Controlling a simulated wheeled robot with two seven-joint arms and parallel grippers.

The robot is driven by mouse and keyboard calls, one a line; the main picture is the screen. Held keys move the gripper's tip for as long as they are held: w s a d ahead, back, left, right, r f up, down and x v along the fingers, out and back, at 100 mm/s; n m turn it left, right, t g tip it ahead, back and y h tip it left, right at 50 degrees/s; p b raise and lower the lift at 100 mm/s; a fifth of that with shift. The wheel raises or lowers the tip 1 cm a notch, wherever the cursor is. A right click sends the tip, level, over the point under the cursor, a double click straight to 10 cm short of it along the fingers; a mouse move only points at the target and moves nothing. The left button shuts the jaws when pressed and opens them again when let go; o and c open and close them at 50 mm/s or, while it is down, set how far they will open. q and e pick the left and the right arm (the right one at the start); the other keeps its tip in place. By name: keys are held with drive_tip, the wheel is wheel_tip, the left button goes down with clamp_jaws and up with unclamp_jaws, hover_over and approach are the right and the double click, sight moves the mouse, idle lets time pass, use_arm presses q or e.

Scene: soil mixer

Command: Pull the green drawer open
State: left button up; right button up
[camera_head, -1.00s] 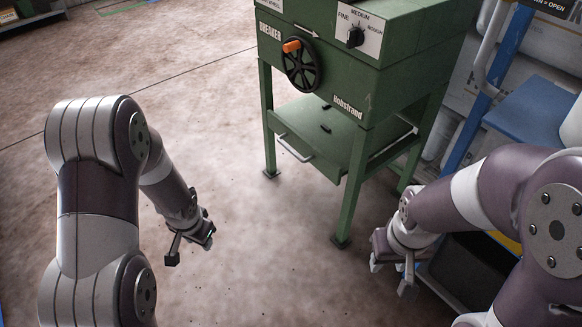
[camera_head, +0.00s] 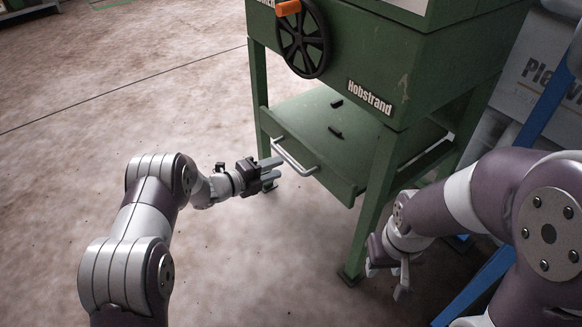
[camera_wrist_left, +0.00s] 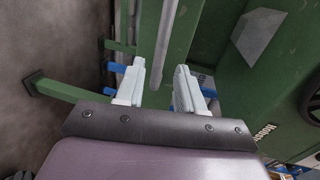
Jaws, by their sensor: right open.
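The green drawer (camera_head: 335,184) sits low between the legs of the green machine, with a pale metal bar handle (camera_head: 295,160) on its front. My left gripper (camera_head: 278,170) is just left of the handle, its fingers pointing at it. In the left wrist view the left gripper's fingers (camera_wrist_left: 160,80) are apart with nothing held between them. The handle bar (camera_wrist_left: 168,45) appears ahead of the gap between them; I cannot tell whether they touch it. My right gripper (camera_head: 387,268) hangs open and empty by the machine's front right leg.
The green machine's body (camera_head: 420,60) with a black handwheel (camera_head: 303,45) stands above the drawer. Its front right leg (camera_head: 370,220) is close to my right gripper. A blue post (camera_head: 545,100) stands at right. The floor at left and in front is clear.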

sight(289, 163)
use_arm(q)
drive_tip(key=b+x, duration=0.2)
drive_tip(key=x, duration=0.4)
drive_tip(key=shift+w+d+f, duration=0.1)
drive_tip(key=shift+w+d, duration=0.05)
drive_tip(key=shift+d, duration=0.05)
clamp_jaws()
use_arm(e)
wheel_tip(289, 163, down, 4)
drive_tip(key=shift+r, duration=0.2)
use_arm(q)
drive_tip(key=shift+a, duration=0.1)
